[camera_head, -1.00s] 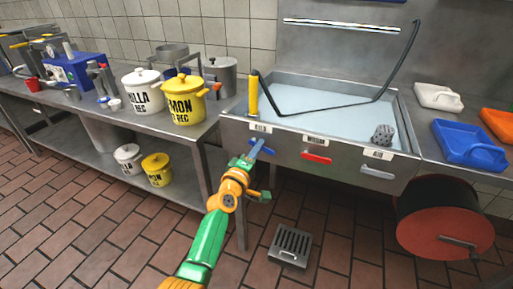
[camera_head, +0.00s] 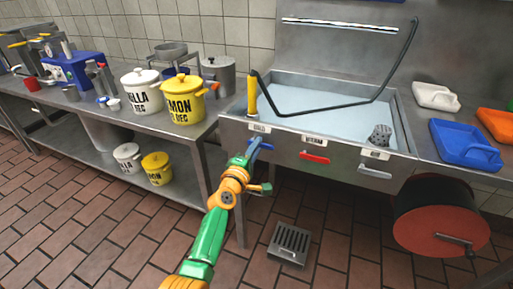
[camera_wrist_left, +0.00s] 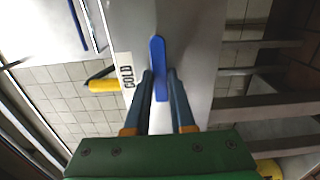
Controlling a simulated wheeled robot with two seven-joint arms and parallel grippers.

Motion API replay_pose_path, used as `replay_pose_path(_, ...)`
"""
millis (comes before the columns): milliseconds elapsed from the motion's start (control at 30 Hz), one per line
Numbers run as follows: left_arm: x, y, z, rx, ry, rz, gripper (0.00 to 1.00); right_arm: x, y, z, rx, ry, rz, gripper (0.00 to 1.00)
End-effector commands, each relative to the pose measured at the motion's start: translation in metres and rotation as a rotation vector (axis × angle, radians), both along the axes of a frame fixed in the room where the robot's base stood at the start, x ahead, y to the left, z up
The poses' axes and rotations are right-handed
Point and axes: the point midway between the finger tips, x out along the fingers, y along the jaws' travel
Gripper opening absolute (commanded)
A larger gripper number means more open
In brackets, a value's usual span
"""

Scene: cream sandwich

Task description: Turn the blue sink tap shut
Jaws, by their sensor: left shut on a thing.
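The blue sink tap (camera_head: 264,146) is a lever on the sink's front panel, below the left label. In the left wrist view the blue tap (camera_wrist_left: 158,52) is a straight bar beside the COLD label (camera_wrist_left: 126,76). My left gripper (camera_head: 249,154) reaches it from the front left. In the wrist view, the two dark fingers of my left gripper (camera_wrist_left: 160,80) lie on either side of the bar, shut on it. The bar's far end sticks out past the fingertips. My right gripper is not in view.
The sink (camera_head: 300,95) holds pale liquid. A red lever (camera_head: 315,157) and a grey lever (camera_head: 374,172) sit to the right on the same panel. A red drum (camera_head: 440,225) stands below at right. A counter with yellow and white pots (camera_head: 183,100) is at left.

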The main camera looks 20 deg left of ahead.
Motion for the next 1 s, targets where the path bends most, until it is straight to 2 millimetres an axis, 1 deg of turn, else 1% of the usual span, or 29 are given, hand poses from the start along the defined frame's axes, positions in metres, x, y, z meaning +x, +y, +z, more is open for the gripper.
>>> replay_pose_path(100, 0.000, -0.001, -0.001, -0.003, 0.002, -0.001, 0.00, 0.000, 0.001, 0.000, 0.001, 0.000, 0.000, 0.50)
replay_pose_path(133, 0.000, -0.001, -0.001, -0.002, 0.002, -0.001, 0.28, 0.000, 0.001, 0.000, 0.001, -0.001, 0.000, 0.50)
replay_pose_path(167, 0.000, -0.001, -0.001, -0.002, 0.002, -0.001, 0.36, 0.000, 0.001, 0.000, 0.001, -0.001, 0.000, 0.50)
replay_pose_path(200, 0.000, -0.001, -0.001, -0.002, 0.002, -0.001, 0.47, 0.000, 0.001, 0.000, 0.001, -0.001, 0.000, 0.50)
replay_pose_path(233, 0.000, 0.000, -0.001, -0.002, 0.002, -0.001, 0.53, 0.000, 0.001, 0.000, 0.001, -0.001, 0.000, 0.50)
replay_pose_path(567, -0.002, 0.000, 0.000, 0.000, 0.001, 0.000, 0.53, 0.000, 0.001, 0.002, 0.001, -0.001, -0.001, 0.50)
replay_pose_path(667, -0.014, 0.000, 0.002, -0.001, 0.002, -0.001, 0.53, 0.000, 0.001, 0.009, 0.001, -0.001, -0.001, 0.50)
replay_pose_path(833, -0.047, 0.001, 0.002, 0.000, 0.003, 0.000, 0.53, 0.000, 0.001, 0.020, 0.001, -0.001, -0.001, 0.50)
replay_pose_path(900, -0.059, 0.002, 0.001, 0.001, 0.003, 0.000, 0.53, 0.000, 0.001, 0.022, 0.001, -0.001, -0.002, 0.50)
replay_pose_path(1000, -0.069, 0.002, 0.000, 0.000, 0.001, 0.000, 0.53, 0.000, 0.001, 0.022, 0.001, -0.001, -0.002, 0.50)
